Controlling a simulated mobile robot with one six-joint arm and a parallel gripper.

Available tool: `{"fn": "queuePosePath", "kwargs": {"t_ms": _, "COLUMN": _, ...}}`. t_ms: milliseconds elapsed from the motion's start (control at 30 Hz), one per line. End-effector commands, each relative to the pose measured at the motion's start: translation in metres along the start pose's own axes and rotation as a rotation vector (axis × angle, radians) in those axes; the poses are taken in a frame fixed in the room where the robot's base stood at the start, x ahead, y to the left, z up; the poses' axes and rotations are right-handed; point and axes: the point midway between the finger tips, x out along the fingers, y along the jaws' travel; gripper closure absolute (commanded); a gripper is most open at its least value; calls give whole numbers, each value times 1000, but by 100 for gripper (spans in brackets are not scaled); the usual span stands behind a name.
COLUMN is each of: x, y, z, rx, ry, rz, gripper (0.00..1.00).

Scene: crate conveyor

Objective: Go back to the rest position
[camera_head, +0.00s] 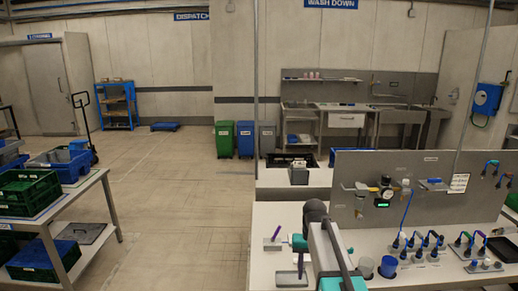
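My arm (327,248), in white and dark grey with teal joint caps, is folded at the bottom centre of the head view. It stands over the near edge of a white bench (268,213). A small teal and grey part (297,242) shows at its left side, close to two small purple uprights on flat plates. I cannot clearly make out the fingers of my gripper there. Whether it is open, shut or holding something cannot be told.
At left, a metal table (95,182) carries green crates (30,192). Open floor lies between. Bins (225,138) and a sink counter stand at the back.

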Motion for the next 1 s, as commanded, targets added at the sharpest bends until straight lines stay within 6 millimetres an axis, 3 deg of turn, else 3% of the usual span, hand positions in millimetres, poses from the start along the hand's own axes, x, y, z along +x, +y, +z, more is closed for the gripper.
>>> {"fn": "queuePosePath", "kwargs": {"t_ms": 167, "x": 46, "y": 1, "z": 12, "rx": 0, "ry": -51, "rz": 3, "gripper": 62}}
{"fn": "queuePosePath", "kwargs": {"t_ms": 467, "x": 151, "y": 3, "z": 55, "rx": 0, "ry": -174, "rz": 12, "gripper": 62}}
{"fn": "queuePosePath", "kwargs": {"t_ms": 1000, "x": 317, "y": 10, "z": 155, "rx": -8, "ry": -350, "rz": 23, "gripper": 62}}
